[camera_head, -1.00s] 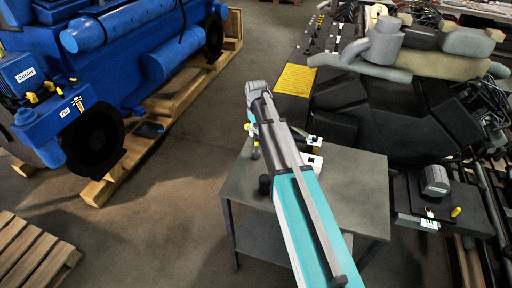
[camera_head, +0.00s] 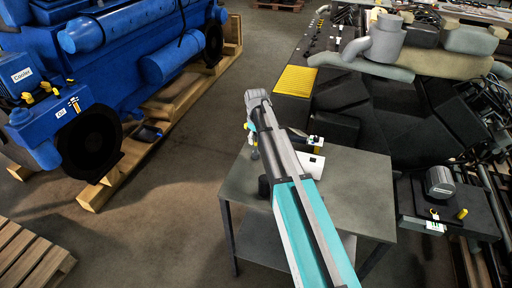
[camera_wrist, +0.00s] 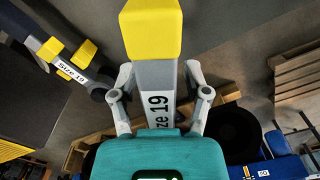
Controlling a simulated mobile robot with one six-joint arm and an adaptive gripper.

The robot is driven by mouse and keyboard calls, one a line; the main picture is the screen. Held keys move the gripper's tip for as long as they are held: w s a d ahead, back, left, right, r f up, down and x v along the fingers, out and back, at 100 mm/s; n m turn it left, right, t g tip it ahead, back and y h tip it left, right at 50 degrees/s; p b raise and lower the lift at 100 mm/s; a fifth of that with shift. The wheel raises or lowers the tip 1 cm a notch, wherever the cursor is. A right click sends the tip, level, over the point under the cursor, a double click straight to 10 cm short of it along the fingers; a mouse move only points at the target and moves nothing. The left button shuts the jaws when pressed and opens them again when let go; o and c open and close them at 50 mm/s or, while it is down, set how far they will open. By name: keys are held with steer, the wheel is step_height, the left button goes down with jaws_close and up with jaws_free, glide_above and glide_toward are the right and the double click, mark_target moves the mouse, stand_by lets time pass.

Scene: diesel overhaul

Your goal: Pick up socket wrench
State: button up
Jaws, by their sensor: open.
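A second dark tool (camera_wrist: 75,66), also labelled "Size 19" with yellow parts, is at the left near the table. In the head view my gripper (camera_head: 250,122) is at the far left edge of the small table, mostly hidden behind my arm.
The small grey table (camera_head: 345,190) carries a white item (camera_head: 311,165); its right part is clear. A blue engine (camera_head: 130,55) stands on wooden pallets at left. A black engine (camera_head: 400,120) is behind the table. Another pallet (camera_head: 30,255) lies at lower left.

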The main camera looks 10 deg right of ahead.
steer(key=shift+c, duration=0.2)
jaws_close()
steer(key=shift+r, duration=0.1)
stand_by(0.5)
step_height(320, 180, up, 2)
steer(key=p, duration=0.2)
steer(key=shift+r+p, duration=0.25)
steer(key=shift+p, duration=0.1)
steer(key=s+r+p, duration=1)
steer(key=s, duration=0.4)
steer(key=shift+r, duration=0.15)
